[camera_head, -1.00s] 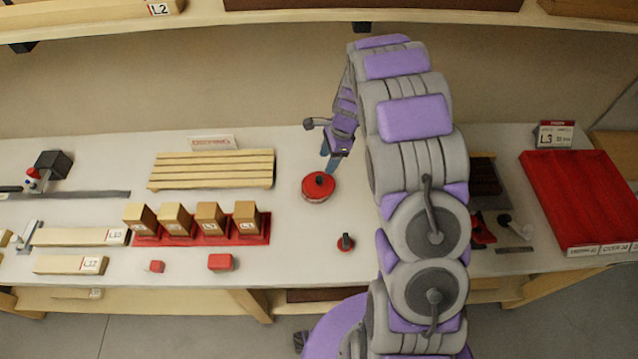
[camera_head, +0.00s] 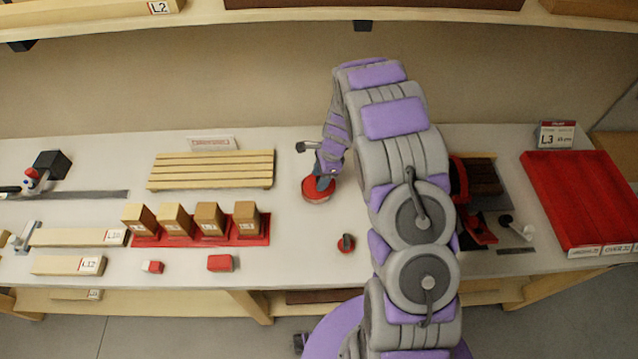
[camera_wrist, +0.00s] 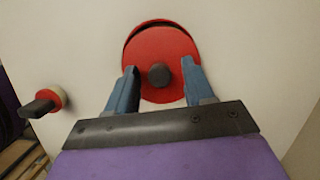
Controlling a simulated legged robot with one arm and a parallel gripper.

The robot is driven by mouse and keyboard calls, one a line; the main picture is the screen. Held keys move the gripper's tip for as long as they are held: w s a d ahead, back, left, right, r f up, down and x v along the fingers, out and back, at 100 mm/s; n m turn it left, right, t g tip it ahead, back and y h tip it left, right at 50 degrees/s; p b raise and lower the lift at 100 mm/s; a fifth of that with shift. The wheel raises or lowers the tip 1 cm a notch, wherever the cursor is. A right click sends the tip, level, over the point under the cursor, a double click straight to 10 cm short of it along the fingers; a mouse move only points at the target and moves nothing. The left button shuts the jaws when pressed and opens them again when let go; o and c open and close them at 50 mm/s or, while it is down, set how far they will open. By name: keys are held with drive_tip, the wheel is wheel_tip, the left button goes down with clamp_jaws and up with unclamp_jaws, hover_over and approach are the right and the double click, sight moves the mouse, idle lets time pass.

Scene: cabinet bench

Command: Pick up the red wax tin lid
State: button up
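The red wax tin lid (camera_wrist: 163,52) is a round red disc with a dark knob in its middle. It sits on the wax tin on the white bench, and a dark gap shows at the lid's far edge in the wrist view. The lid also shows in the head view (camera_head: 316,194), partly covered by my gripper. My gripper (camera_wrist: 159,78) is open, with one blue finger on each side of the knob. The knob stands between the fingertips with room on both sides. In the head view my gripper (camera_head: 322,184) is right over the lid.
A small red round piece with a dark handle (camera_head: 346,243) stands nearer the front edge. A red tray (camera_head: 150,240) with several wooden blocks and a slatted wooden rack (camera_head: 212,170) lie to the left. A large red tray (camera_head: 575,195) is at the right.

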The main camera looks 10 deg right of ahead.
clamp_jaws()
idle(0.4)
